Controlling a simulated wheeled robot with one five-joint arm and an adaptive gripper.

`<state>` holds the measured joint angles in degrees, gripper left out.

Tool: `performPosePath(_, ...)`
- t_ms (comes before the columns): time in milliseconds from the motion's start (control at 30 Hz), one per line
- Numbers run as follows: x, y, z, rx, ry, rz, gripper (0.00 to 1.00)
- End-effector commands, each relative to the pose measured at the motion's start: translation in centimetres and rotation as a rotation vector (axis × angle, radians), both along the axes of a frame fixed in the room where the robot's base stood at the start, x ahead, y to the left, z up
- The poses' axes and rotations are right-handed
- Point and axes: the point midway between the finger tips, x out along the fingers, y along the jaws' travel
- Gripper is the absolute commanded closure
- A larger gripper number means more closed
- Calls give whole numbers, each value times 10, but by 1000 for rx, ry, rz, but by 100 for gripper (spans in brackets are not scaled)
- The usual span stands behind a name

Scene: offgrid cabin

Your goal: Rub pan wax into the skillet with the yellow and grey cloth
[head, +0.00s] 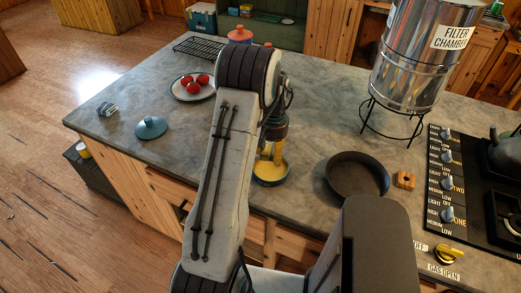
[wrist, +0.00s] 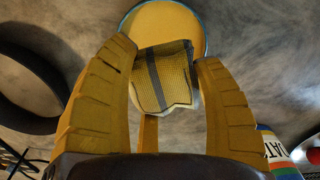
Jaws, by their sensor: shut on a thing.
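My gripper (wrist: 165,70) is shut on the yellow and grey cloth (wrist: 165,88), which hangs folded between the yellow fingers. In the head view my gripper (head: 271,155) is over a round blue-rimmed tin of yellow wax (head: 271,180) and partly hides it. The tin (wrist: 170,22) shows just beyond the cloth in the wrist view. I cannot tell whether the cloth touches the wax. The dark skillet (head: 357,177) lies on the counter to the right of the tin. Its edge also shows in the wrist view (wrist: 40,62), at the left.
A stove (head: 465,200) with knobs is at the right, with a small orange block (head: 404,180) beside the skillet. A steel water filter (head: 420,60) stands on a wire stand behind. A plate of tomatoes (head: 193,88) and a teal lid (head: 150,127) lie left.

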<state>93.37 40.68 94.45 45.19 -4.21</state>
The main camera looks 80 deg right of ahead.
Motion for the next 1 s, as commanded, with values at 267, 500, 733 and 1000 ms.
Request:
performPosePath(267,-4,0,-9,1,0,-8,71)
performPosePath(500,-3,1,-26,2,0,-7,71)
performPosePath(733,-3,0,-46,1,0,-7,71)
performPosePath(1000,-3,0,-59,0,0,-7,71)
